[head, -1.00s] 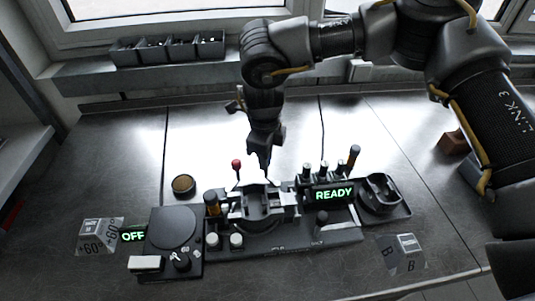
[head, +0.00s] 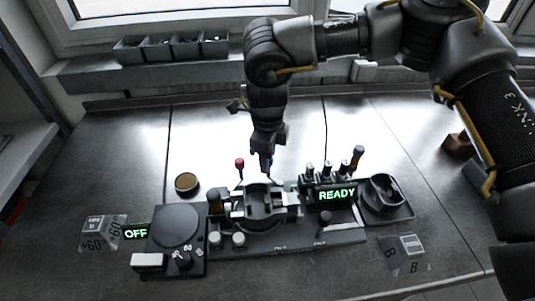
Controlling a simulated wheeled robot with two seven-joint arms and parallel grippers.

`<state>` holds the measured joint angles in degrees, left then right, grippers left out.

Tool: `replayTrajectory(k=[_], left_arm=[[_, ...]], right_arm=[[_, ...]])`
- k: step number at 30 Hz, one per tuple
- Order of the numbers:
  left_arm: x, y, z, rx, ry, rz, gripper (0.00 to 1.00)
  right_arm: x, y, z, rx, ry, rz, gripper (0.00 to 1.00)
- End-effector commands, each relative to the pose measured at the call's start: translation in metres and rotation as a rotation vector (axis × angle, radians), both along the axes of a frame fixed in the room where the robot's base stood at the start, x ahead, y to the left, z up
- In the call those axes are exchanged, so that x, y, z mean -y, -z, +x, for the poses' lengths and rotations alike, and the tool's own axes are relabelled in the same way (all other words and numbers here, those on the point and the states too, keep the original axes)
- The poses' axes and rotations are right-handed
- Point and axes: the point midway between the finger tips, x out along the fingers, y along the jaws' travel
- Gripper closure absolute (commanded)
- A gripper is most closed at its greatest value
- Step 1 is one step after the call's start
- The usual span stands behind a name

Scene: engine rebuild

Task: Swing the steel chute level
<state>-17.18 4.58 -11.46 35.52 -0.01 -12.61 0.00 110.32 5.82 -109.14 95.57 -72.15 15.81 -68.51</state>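The steel chute (head: 264,203) appears to be the grey metal piece in the middle of the black fixture, just left of the green READY display (head: 337,194). Its exact tilt is hard to tell at this size. My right gripper (head: 267,166) points down just behind and above it. Its fingertips look close together, and I cannot tell whether they are open or touch the chute. A thin post with a red knob (head: 239,162) stands left of the fingertips. My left gripper is not in view.
A black unit with a round plate (head: 178,226) and an OFF display (head: 136,232) stands left. A black cup holder (head: 385,196) stands right. Several dark pegs (head: 327,172) stand behind READY. A brown round piece (head: 187,183) lies behind. The front of the bench is mostly clear.

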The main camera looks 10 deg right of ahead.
Motion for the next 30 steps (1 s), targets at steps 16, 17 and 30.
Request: replayTrajectory(k=[16,17,30], left_arm=[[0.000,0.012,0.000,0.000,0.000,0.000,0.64],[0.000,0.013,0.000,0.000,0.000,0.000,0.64],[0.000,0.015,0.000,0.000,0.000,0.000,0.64]], right_arm=[[-0.002,-0.063,-0.002,0.004,0.001,0.001,0.56],[-0.002,-0.069,-0.002,0.004,0.001,0.001,0.56],[-0.002,-0.108,-0.005,0.000,0.000,0.000,0.56]])
